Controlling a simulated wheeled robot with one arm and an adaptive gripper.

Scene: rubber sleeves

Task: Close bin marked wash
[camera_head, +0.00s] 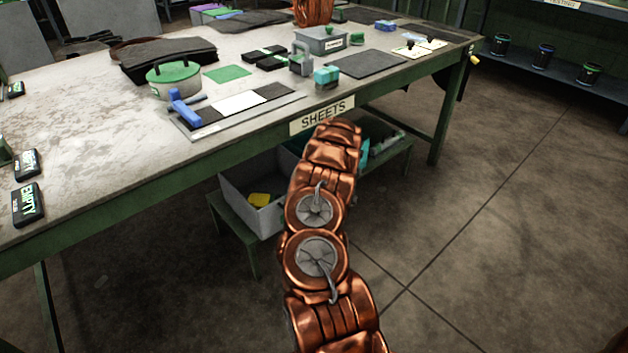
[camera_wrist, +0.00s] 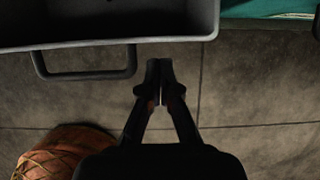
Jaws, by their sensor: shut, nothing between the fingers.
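No label reading "wash" is legible in either view. An open grey bin (camera_head: 232,200) with a yellow item inside stands on a low shelf under the table, partly hidden by my arm. In the wrist view, a grey bin (camera_wrist: 214,22) fills the top left, its rim toward me and a bar handle (camera_wrist: 85,76) sticking out from its side. I cannot tell for sure that it is the same bin. My gripper (camera_wrist: 160,68) is shut and empty, just right of that handle and below the rim, with floor behind it. My arm hides the gripper in the head view.
The worktable (camera_head: 75,120) with a SHEETS sign (camera_head: 322,115) stands over the low shelf (camera_head: 388,168). A teal container (camera_wrist: 270,10) is at the wrist view's top right, with a gap beside the grey bin. Floor (camera_head: 500,240) to the right is clear.

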